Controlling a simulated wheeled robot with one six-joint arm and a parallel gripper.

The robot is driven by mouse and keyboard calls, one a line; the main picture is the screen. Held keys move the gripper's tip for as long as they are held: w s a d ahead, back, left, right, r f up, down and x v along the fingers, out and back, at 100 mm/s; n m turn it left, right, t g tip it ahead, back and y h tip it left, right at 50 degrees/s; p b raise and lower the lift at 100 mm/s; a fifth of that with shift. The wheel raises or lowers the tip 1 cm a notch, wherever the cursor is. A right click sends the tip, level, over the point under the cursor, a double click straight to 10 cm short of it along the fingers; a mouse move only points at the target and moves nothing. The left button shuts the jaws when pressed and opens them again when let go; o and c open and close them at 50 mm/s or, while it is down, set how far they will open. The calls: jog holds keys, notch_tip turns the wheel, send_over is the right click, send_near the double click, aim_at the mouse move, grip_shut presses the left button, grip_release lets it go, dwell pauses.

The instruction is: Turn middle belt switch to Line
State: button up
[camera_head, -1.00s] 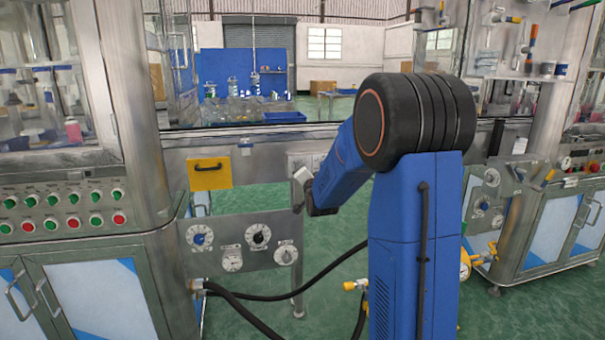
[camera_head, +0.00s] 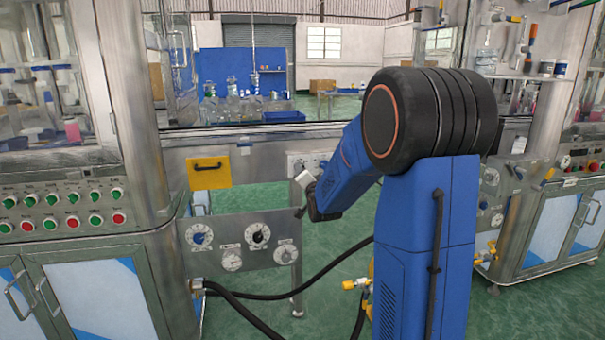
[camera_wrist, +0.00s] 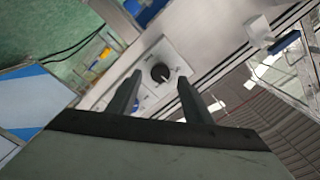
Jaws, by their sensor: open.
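A black rotary switch (camera_wrist: 161,72) sits on a pale plate with small labels around it in the wrist view. The labels are too blurred to read, so I cannot tell its setting. My gripper (camera_wrist: 159,78) is open, with its two dark fingers on either side of the switch as seen from the wrist. I cannot tell how much space is left between the fingertips and the plate. A pale plate with small dark controls (camera_head: 298,163) shows beside my forearm there, on the conveyor's front.
A lower panel (camera_head: 240,228) carries several dials, left of my arm. A yellow plate with a black handle (camera_head: 209,173) hangs above it. A cabinet with green and red buttons (camera_head: 60,210) stands at left. Black hoses (camera_head: 262,297) run below. A blue handle (camera_wrist: 285,42) shows in the wrist view.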

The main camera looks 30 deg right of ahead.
jog(key=v, duration=1.4)
jog(key=s+a+f+n+g+y, duration=0.1)
jog(key=s+a+f+n+g, duration=0.2)
jog(key=s, duration=0.8)
jog(key=s+a+f+n+g+y, duration=0.2)
jog(key=s+a+n+g, duration=0.3)
jog(key=s+a, duration=0.3)
jog(key=s+a+f+n+g+y, duration=0.2)
jog(key=s+a+f+n+g, duration=0.2)
jog(key=s, duration=1.1)
jog(key=shift+s+a+n+g, duration=0.35)
jog(key=shift+a+n, duration=0.35)
jog(key=shift+a, duration=0.4)
